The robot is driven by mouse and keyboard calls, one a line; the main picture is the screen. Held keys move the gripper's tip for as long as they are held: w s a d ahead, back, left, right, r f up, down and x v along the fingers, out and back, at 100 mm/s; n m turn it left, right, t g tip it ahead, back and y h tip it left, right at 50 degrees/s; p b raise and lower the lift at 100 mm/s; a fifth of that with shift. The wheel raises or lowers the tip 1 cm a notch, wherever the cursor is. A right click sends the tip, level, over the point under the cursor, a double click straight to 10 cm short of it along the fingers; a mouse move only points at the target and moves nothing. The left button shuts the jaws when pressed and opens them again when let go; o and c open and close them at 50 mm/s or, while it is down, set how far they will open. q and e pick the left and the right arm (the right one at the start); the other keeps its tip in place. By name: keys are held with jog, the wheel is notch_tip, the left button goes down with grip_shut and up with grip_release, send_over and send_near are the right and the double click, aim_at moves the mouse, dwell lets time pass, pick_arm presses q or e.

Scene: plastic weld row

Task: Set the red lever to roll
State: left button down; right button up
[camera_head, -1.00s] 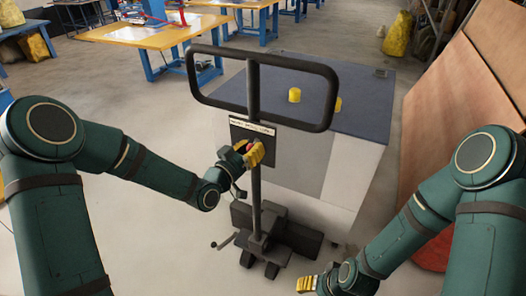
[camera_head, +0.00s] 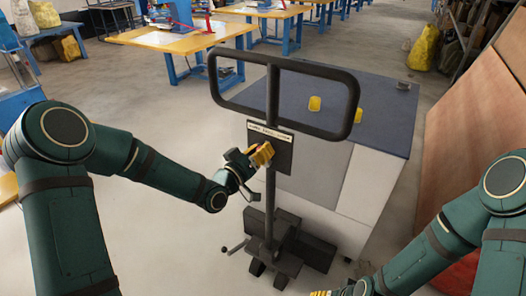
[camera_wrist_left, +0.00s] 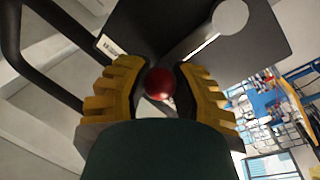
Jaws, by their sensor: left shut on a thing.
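The red lever shows as a round red knob (camera_wrist_left: 159,84) in the left wrist view, between the yellow fingers of my left gripper (camera_wrist_left: 160,92). In the head view my left gripper (camera_head: 262,154) is shut on it, in front of the dark plate (camera_head: 284,157) on the upright post. A pale label strip (camera_head: 270,132) runs along the plate's top; its words are too small to read. The lever's arm and setting are hidden. My right gripper (camera_head: 320,293) is mostly cut off at the bottom edge.
The post belongs to a dark hand truck with a loop handle (camera_head: 353,100) and a low base (camera_head: 285,265). Behind it stands a dark-topped cabinet (camera_head: 385,120) with yellow pieces (camera_head: 314,104) on top. Brown panels (camera_head: 450,150) lean at right.

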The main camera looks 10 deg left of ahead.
pick_arm(q)
jog(key=c, duration=0.7)
grip_release()
jog(key=v, duration=1.2)
jog(key=shift+a, duration=0.1)
